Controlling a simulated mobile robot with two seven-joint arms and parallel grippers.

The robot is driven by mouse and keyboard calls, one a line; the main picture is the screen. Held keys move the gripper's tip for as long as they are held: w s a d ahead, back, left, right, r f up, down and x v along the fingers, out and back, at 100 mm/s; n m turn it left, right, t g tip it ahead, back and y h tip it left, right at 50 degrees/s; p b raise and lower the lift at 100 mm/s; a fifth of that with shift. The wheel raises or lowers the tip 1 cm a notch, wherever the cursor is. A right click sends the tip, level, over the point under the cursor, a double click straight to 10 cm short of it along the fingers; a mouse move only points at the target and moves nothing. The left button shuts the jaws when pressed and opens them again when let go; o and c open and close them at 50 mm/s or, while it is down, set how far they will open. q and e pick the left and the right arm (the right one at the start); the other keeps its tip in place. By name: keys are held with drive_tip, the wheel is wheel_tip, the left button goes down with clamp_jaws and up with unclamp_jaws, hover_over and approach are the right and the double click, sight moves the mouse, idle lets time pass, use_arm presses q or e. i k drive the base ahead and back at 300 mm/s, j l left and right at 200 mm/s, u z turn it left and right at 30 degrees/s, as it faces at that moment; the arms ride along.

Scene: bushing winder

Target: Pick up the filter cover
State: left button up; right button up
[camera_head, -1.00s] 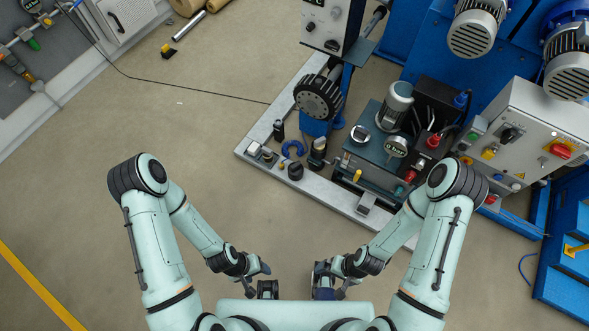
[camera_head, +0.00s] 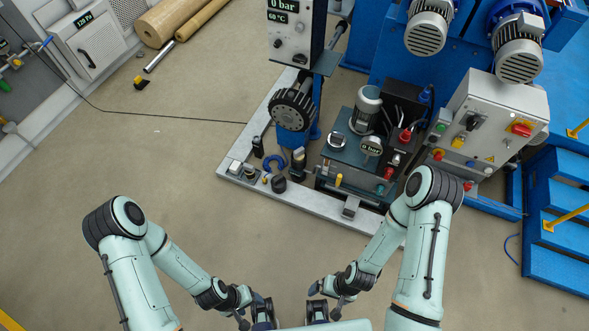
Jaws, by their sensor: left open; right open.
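I cannot tell for certain which part is the filter cover. On the pale base plate (camera_head: 330,208) of the machine, a black knob-like cap (camera_head: 279,184) stands beside a blue ring-shaped part (camera_head: 274,163) and a dark cylindrical part (camera_head: 298,160). A round silver-topped cap (camera_head: 337,139) sits on the dark tank. My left gripper (camera_head: 262,312) and my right gripper (camera_head: 317,311) are at the bottom of the view, open and empty. Both are well short of the machine and touch none of these parts.
A motor (camera_head: 367,104), a gauge (camera_head: 371,146) and a control box (camera_head: 497,117) crowd the machine's right side. A black handwheel (camera_head: 293,108) rises behind the small parts. Blue steps (camera_head: 560,235) stand at right. The floor between my grippers and the base plate is clear.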

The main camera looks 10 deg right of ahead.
sight(278, 182)
drive_tip(key=i+z, duration=0.1)
drive_tip(key=z, duration=0.4)
drive_tip(key=i+j+z, duration=0.1)
drive_tip(key=z, duration=0.4)
drive_tip(key=j+z, duration=0.25)
drive_tip(key=z, duration=0.25)
drive_tip(key=i+j+z, duration=0.25)
drive_tip(key=j, duration=0.25)
drive_tip(key=j+z, duration=0.25)
drive_tip(key=j, duration=1.15)
drive_tip(key=i+z, duration=0.05)
